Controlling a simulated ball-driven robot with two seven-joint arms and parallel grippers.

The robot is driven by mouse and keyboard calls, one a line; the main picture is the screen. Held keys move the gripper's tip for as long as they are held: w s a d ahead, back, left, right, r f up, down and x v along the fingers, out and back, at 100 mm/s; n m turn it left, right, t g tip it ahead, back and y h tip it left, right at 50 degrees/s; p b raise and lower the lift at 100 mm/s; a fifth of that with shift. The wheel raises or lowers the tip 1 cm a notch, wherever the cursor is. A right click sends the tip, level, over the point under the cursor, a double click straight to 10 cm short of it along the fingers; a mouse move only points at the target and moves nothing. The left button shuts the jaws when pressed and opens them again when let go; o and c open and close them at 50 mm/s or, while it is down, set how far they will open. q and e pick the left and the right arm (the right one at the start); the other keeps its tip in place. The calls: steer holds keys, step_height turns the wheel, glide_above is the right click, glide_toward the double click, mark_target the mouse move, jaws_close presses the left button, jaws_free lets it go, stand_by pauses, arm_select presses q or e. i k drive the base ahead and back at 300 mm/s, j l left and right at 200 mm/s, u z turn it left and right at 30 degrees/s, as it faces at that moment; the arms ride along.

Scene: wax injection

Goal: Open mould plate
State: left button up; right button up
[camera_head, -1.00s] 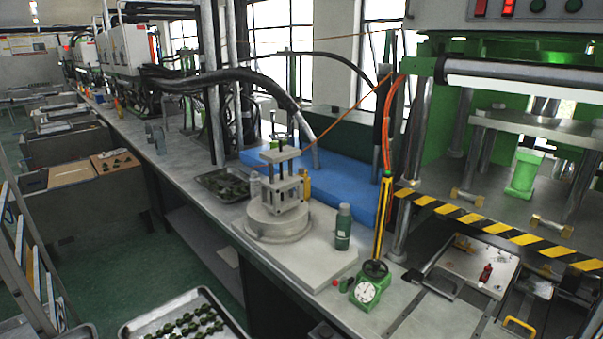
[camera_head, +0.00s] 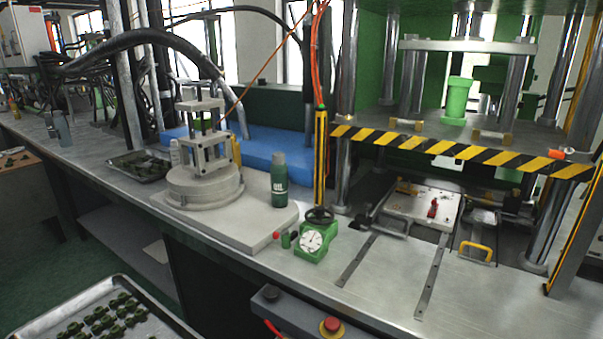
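A pale metal plate (camera_head: 408,204) lies low in the press at the right, under the striped edge, with a small red object (camera_head: 433,208) on it. It looks like the mould plate, but I cannot tell for certain. A yellow handle (camera_head: 477,247) stands on a dark part just right of it. Another metal fixture (camera_head: 205,155), made of stacked plates and posts, stands upright on a round grey base (camera_head: 190,192) on the bench. Neither of my grippers is in view.
A green bottle (camera_head: 279,182) and a green dial gauge (camera_head: 314,242) stand near the press. A yellow-black striped edge (camera_head: 450,149) crosses above the plate. A tray of dark green pieces (camera_head: 40,325) is at the lower left. The bench front at right is clear.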

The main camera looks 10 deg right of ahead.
mark_target(396, 214)
steer(key=z, duration=1.2)
